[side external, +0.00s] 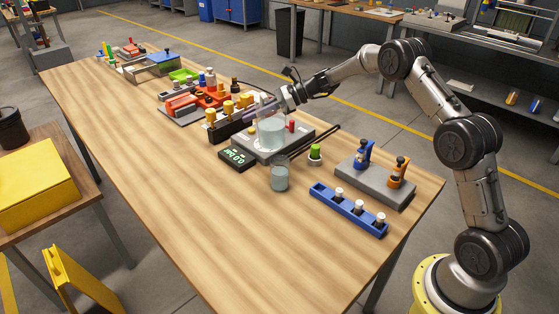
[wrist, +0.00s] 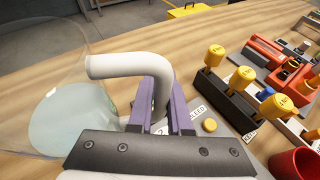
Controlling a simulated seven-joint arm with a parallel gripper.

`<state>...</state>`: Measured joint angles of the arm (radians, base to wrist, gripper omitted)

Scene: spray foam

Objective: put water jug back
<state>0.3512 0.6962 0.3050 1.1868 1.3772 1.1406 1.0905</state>
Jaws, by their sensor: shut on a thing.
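The water jug (side external: 271,132) is a clear vessel with pale bluish water and a white handle. In the wrist view the jug (wrist: 70,115) fills the left side, and its white curved handle (wrist: 125,66) runs between my purple fingers. My gripper (side external: 264,110) is shut on that handle; it also shows in the wrist view (wrist: 160,112). The jug is upright or nearly so, over the grey station (side external: 290,143). I cannot tell whether its base touches the station.
A smaller glass beaker (side external: 280,177) stands in front of the station, beside a display reading digits (side external: 238,156). A green-capped item (side external: 315,153), a blue rack (side external: 348,209) and a grey stand (side external: 375,184) are to the right. Yellow-topped items (side external: 228,108) stand left. The table's front is clear.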

